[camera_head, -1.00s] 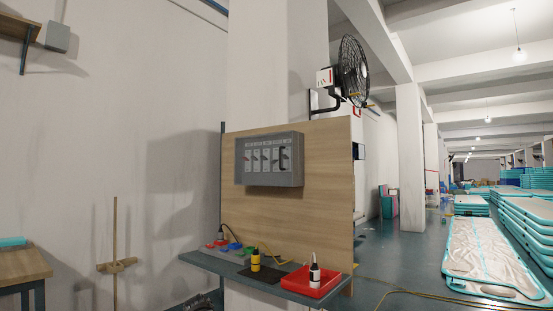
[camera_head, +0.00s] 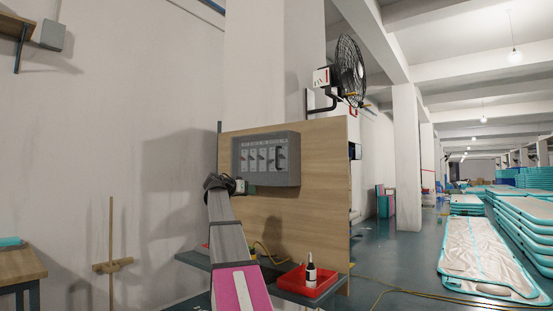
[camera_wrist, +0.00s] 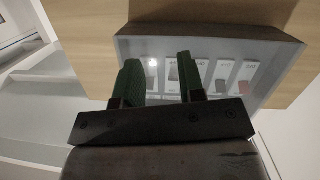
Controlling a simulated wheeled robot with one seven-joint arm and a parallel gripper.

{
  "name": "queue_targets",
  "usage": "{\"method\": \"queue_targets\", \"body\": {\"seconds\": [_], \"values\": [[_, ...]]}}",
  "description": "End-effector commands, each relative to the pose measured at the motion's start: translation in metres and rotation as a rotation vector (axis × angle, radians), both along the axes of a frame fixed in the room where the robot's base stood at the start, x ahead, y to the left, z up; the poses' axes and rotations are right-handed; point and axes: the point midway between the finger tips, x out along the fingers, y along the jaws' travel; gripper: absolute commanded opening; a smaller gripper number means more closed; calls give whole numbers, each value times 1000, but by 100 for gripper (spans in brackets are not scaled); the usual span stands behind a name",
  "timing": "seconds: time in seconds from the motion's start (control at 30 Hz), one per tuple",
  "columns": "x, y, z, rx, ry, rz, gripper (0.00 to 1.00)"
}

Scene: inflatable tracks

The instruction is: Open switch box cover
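The switch box (camera_head: 266,161) is a grey box on an upright wooden board, with a row of several switches behind its front and a dark handle (camera_head: 281,158) at its right side. The cover appears closed. My gripper (camera_head: 243,187) is at the box's lower left corner in the head view. In the wrist view my gripper (camera_wrist: 160,85) shows two green fingers, apart, with nothing between them. They point at the box front (camera_wrist: 222,47), over its lower edge; I cannot tell whether they touch it.
A black fan (camera_head: 350,70) is mounted above. Stacked mats (camera_head: 520,225) lie far right. A wooden table (camera_head: 20,264) stands left.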

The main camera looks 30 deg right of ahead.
Motion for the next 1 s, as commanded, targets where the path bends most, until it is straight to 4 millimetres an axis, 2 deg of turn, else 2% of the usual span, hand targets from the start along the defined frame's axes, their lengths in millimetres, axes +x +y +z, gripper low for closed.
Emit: {"method": "queue_targets", "body": {"seconds": [0.03, 0.1, 0.2, 0.3, 0.4, 0.57, 1.0], "values": [[-2, -8, 35, -29, -44, -26, 36], [-11, -15, 71, -64, -96, -58, 36], [-22, -23, 112, -107, -155, -96, 36], [-32, -27, 139, -135, -194, -120, 36], [-36, -29, 151, -150, -212, -131, 36], [-35, -39, 154, -153, -217, -134, 36], [-21, -111, 153, -152, -215, -135, 36]]}}
